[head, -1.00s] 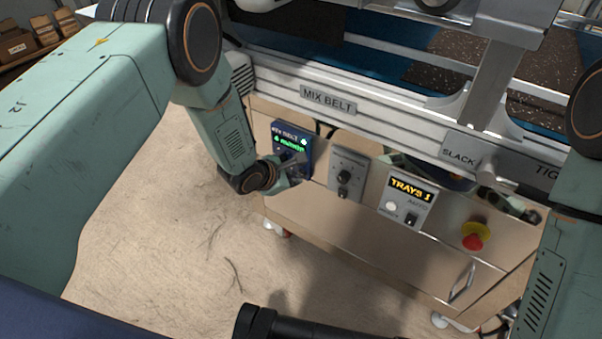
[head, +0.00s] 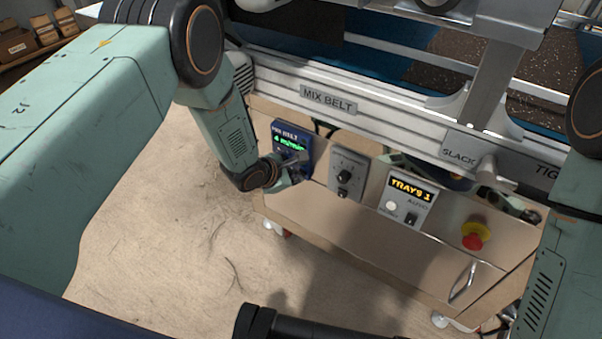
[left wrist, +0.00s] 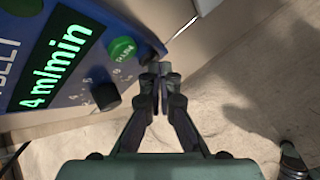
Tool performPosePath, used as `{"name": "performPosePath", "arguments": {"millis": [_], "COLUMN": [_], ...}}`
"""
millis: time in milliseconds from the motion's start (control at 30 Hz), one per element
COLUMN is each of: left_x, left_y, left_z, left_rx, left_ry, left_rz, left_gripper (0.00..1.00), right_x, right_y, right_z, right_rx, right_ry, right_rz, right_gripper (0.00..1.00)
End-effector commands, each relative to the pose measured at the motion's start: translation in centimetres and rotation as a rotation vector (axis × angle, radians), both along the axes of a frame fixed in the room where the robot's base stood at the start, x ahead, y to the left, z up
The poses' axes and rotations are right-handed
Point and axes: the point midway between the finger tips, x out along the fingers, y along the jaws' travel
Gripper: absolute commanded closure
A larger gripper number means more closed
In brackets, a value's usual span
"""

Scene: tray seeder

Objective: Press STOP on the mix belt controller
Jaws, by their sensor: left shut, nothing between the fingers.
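The mix belt controller (head: 282,127) is a blue box on the front of the machine, below the MIX BELT sign. Its green display reads 4 m/min, clearest in the left wrist view (left wrist: 55,55). That view also shows a round green button (left wrist: 122,48) and a black knob (left wrist: 106,95). No STOP button can be made out; the fingers hide part of the panel's edge. My left gripper (head: 294,160) is shut and empty at the lower part of the controller. In the left wrist view its fingertips (left wrist: 160,70) are by the panel's edge, beside the green button; contact cannot be told.
Right of the controller are a grey box with a knob (head: 346,178), the TRAYS 1 panel (head: 408,197) and a red emergency button (head: 473,241). The SLACK lever (head: 487,172) juts out above. Bare floor (head: 170,260) lies below left.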

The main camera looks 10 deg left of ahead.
Motion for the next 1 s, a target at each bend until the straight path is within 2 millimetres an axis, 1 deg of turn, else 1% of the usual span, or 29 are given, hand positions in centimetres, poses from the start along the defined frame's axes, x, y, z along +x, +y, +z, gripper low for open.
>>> {"name": "performPosePath", "arguments": {"millis": [467,800,1000], "left_x": [0.2,-1.1,-1.3], "left_y": [-0.1,0.4,0.5], "left_z": [0.0,0.2,0.1], "left_rx": [0.0,0.0,0.001], "left_ry": [-0.001,0.001,0.0], "left_rz": [-0.001,-0.001,-0.001], "left_gripper": [1.0,1.0,1.0], "right_x": [0.0,0.0,0.0], "right_y": [0.0,0.0,0.0], "right_z": [0.0,1.3,1.3], "right_rx": [0.0,0.0,0.0], "right_ry": [0.0,0.0,0.0], "right_rz": [0.0,0.0,0.0], "right_gripper": [1.0,1.0,1.0]}}
